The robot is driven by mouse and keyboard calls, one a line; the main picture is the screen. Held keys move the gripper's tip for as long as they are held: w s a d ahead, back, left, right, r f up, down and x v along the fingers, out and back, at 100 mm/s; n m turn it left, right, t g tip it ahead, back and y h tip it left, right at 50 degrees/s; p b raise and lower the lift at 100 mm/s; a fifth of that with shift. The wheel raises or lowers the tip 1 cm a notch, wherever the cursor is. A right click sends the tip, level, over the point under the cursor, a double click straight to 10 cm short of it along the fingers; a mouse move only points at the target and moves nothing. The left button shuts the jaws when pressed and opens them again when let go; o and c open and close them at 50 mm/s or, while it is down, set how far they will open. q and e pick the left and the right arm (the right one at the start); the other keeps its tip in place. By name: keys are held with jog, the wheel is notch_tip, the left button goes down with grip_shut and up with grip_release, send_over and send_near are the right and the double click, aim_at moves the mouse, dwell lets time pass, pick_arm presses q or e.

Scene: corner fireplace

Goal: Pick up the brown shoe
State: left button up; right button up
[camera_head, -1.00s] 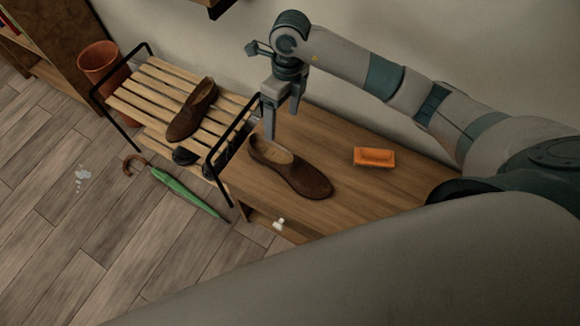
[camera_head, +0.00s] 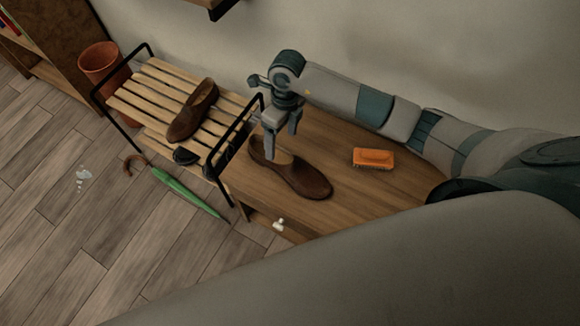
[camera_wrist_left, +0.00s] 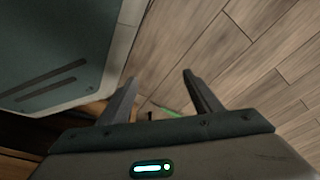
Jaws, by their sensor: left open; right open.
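One brown shoe (camera_head: 303,179) lies on the wooden bench top, its toe toward the lower right. Another brown shoe (camera_head: 192,112) lies on the slatted rack. My right gripper (camera_head: 282,146) is open, pointing down at the heel end of the bench shoe. One finger is at the shoe's opening; whether it touches the shoe I cannot tell. My left gripper (camera_wrist_left: 156,95) is open and empty above the floor in the left wrist view. It is not made out in the head view.
The wooden bench (camera_head: 352,200) also bears an orange brush-like block (camera_head: 373,158). The slatted rack (camera_head: 151,92) with black rails adjoins it. A green umbrella (camera_head: 186,191) and a small white item (camera_head: 279,225) are nearby. A terracotta pot (camera_head: 101,62) stands behind the rack.

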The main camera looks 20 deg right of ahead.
aim_at(280, 161)
jog(key=f, duration=0.2)
jog(key=shift+s+a+f, duration=0.1)
jog(key=shift+a+f, duration=0.15)
jog(key=shift+f, duration=0.6)
pick_arm(q)
jog(key=shift+w+f, duration=0.1)
jog(key=shift+w, duration=0.4)
pick_arm(e)
jog(key=shift+s+a+f, duration=0.1)
jog(key=shift+s+f, duration=0.05)
jog(key=shift+f, duration=0.3)
jog(key=f, duration=0.3)
jog(key=shift+s+a+p, duration=0.15)
jog(key=shift+s+p, duration=0.1)
jog(key=shift+p, duration=0.15)
jog(key=shift+f, duration=0.65)
pick_arm(q)
jog(key=shift+s+d+t, duration=0.3)
jog(key=shift+s+d, duration=0.05)
jog(key=shift+d, duration=0.25)
jog(key=shift+w, duration=0.15)
